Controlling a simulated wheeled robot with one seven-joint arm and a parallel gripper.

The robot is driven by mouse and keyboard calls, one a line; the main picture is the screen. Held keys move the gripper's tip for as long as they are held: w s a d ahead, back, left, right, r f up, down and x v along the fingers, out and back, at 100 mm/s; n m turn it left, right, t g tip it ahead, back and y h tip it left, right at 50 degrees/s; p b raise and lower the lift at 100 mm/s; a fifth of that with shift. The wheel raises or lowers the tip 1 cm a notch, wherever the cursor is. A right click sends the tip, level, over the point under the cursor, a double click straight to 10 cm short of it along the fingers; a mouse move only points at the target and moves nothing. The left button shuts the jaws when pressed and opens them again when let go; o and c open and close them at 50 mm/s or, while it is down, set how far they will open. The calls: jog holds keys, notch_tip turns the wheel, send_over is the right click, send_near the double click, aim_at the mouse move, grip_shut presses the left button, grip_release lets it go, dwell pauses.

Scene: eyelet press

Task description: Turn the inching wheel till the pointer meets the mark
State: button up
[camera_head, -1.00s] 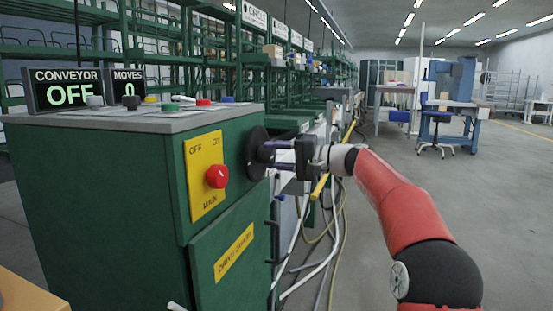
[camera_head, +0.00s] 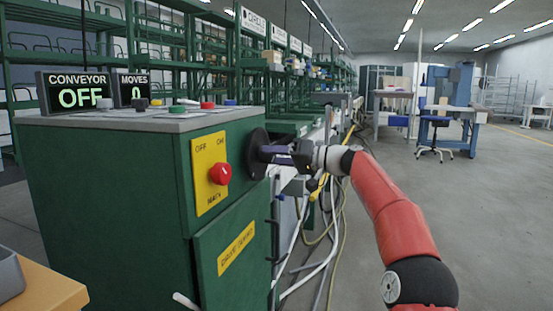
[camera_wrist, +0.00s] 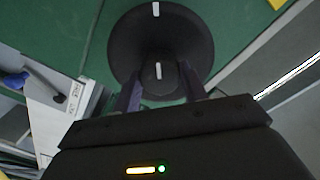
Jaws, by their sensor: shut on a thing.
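The inching wheel (camera_head: 258,140) is a black disc with a raised hub on the right side face of the green cabinet. In the wrist view the wheel (camera_wrist: 200,42) faces me. One short white line (camera_wrist: 156,9) is near its upper edge and another white line (camera_wrist: 158,70) is on the hub. They stand nearly in line, one above the other; I cannot tell which is the pointer and which the mark. My gripper (camera_head: 265,153) is shut on the hub. In the wrist view its two dark purple fingers (camera_wrist: 158,82) are on either side of it.
The green cabinet (camera_head: 110,200) carries a red knob (camera_head: 220,174) on a yellow plate. Coloured buttons and a display reading CONVEYOR OFF (camera_head: 78,92) are on top, beside a MOVES display (camera_head: 131,89) reading 0. Hoses (camera_head: 325,235) run below my arm. The floor at right is open.

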jog(key=shift+f, duration=0.1)
jog(key=o, duration=1.4)
jog(key=shift+c, duration=0.2)
jog(key=v, duration=0.7)
jog(key=shift+d+b, duration=0.4)
jog(key=shift+s, duration=0.1)
